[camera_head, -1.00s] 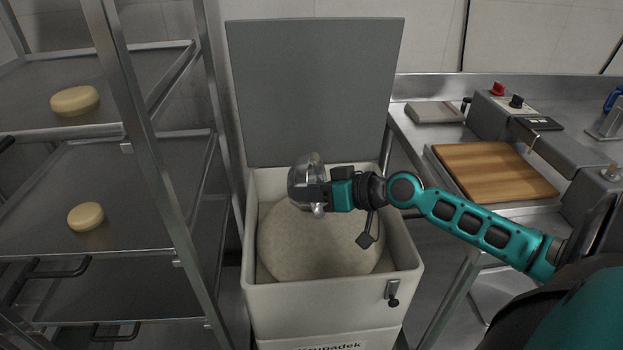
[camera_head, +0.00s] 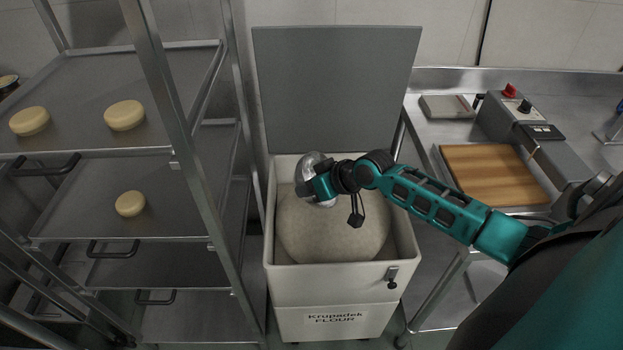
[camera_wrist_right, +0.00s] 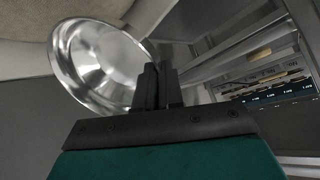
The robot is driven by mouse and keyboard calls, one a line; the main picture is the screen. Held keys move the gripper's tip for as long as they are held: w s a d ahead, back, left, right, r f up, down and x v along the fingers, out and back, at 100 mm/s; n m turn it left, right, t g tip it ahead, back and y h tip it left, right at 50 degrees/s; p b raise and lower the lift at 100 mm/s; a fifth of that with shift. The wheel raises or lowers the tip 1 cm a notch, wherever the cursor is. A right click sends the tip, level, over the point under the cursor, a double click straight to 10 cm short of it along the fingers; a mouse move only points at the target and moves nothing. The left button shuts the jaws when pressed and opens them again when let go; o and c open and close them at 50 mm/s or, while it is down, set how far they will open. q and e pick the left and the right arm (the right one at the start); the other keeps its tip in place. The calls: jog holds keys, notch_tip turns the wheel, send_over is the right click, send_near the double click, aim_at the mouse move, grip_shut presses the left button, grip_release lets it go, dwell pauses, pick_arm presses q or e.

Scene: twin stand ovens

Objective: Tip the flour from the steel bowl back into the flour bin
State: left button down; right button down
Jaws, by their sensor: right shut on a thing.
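The flour bin (camera_head: 275,225) is a white box labelled "Krupadek FLOUR", with its grey lid (camera_head: 338,90) standing open behind it. A large pale mound of flour (camera_head: 320,235) fills much of it. The steel bowl (camera_head: 310,165) is held over the back left part of the bin, tilted on its side. My right gripper (camera_head: 314,183) is shut on the bowl's rim. In the right wrist view the shiny inside of the bowl (camera_wrist_right: 100,62) shows and looks empty, with the gripper fingers (camera_wrist_right: 157,88) at its edge. My left gripper is not in view.
A steel rack (camera_head: 175,130) with trays of pale dough rounds (camera_head: 125,115) stands close on the left. On the right is a steel bench with a wooden board (camera_head: 492,174) and a grey machine (camera_head: 520,120). A small black latch (camera_head: 391,280) sits on the bin's front.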

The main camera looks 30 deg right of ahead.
jog(key=shift+w+a+r+g+h+b, duration=0.15)
jog(key=shift+w+a+g+h+b, duration=0.15)
jog(key=shift+w+g, duration=0.1)
jog(key=shift+w+a+n+g+h, duration=0.15)
jog(key=shift+w+a+g+h, duration=0.25)
jog(key=shift+g+h, duration=0.7)
jog(key=shift+w+a+n+g+h, duration=0.3)
jog(key=shift+g+h, duration=0.6)
jog(key=shift+g, duration=0.4)
jog(key=shift+w+a+n+g+h, duration=0.1)
jog(key=shift+w+a+g+h, duration=0.3)
jog(key=shift+g+h, duration=0.7)
jog(key=shift+d, duration=0.1)
